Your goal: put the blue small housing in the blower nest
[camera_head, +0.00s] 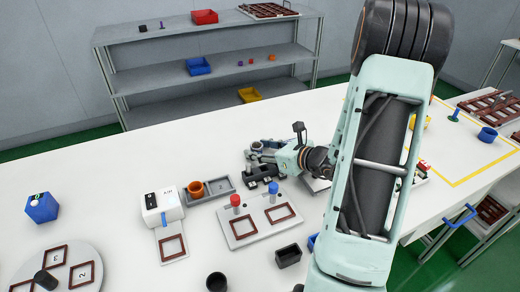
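My gripper (258,155) is near the middle of the white table, reaching left just above a dark block-like fixture (264,175). Its fingers are small and overlap the fixture, so I cannot tell if they are open or hold anything. I cannot identify the blue small housing for certain. A blue round hollow part (488,134) stands at the far right, and a blue object (312,242) is partly hidden behind my arm. The blower nest is not clearly identifiable; a white device (162,205) with a brown square frame (172,246) on its plate stands left of my gripper.
A plate (239,240) carries red and blue posts and two frames. A black box (288,256) and dark cup (216,282) stand in front. A blue button box (42,208) and round plate (60,252) are left.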

